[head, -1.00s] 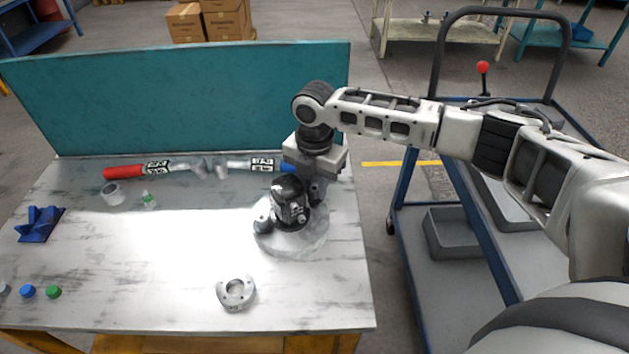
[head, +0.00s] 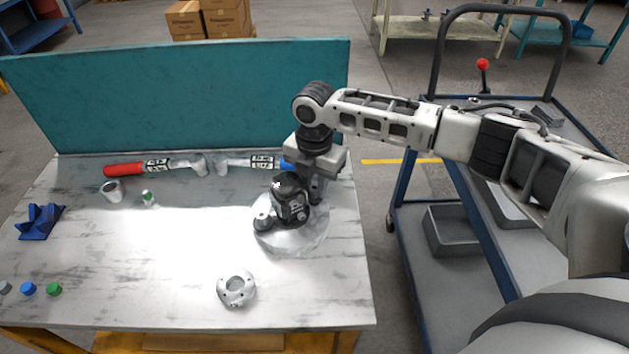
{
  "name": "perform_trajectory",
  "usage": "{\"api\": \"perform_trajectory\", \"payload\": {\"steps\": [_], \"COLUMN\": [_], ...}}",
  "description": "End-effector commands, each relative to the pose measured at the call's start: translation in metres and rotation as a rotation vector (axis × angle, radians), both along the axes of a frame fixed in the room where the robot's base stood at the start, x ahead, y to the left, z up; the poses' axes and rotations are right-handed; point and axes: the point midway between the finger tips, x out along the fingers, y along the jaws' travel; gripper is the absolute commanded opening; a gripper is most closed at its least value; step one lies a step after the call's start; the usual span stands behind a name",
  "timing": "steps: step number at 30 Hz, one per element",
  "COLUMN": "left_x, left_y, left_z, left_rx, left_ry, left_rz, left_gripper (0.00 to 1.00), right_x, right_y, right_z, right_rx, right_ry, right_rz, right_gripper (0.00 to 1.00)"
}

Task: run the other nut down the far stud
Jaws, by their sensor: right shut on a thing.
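The hydraulic motor (head: 290,198) is a dark, blocky body standing on a pale round base plate (head: 305,238) at the right of the bench. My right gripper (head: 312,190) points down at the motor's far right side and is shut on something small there. The gripper and the motor body hide what it holds, so I cannot make out the nut or the far stud. A small rounded grey part (head: 263,222) sits at the motor's left front. My left gripper is not in view.
A light flanged ring (head: 236,288) lies at the front. Two wrenches with red (head: 123,170) and blue handles lie along the teal back panel (head: 180,95). A grey cup (head: 112,190), a green-capped bottle (head: 148,197), a blue bracket (head: 40,221) and several caps lie left. The bench middle is clear.

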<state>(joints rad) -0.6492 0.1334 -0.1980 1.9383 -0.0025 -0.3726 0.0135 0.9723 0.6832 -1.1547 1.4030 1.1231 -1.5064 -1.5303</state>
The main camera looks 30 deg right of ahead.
Motion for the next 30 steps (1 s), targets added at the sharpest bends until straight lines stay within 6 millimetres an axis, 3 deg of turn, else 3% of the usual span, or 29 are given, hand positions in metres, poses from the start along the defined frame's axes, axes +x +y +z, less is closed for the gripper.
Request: {"api": "perform_trajectory", "payload": {"steps": [8, 19, 30], "left_x": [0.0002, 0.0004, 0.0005], "left_y": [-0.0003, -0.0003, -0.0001], "left_z": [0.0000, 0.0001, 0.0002], "left_rx": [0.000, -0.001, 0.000], "left_ry": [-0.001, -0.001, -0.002], "left_rz": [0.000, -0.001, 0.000], "left_gripper": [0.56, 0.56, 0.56], "right_x": [-0.0002, -0.0008, -0.0009], "right_y": [0.0005, 0.0006, 0.0007], "right_z": [-0.0015, -0.0032, -0.0038], "right_rx": [0.001, 0.003, 0.001], "right_ry": [0.000, 0.002, 0.002], "right_rz": [-0.010, -0.478, -0.538], "right_gripper": [0.02, 0.02, 0.02]}}
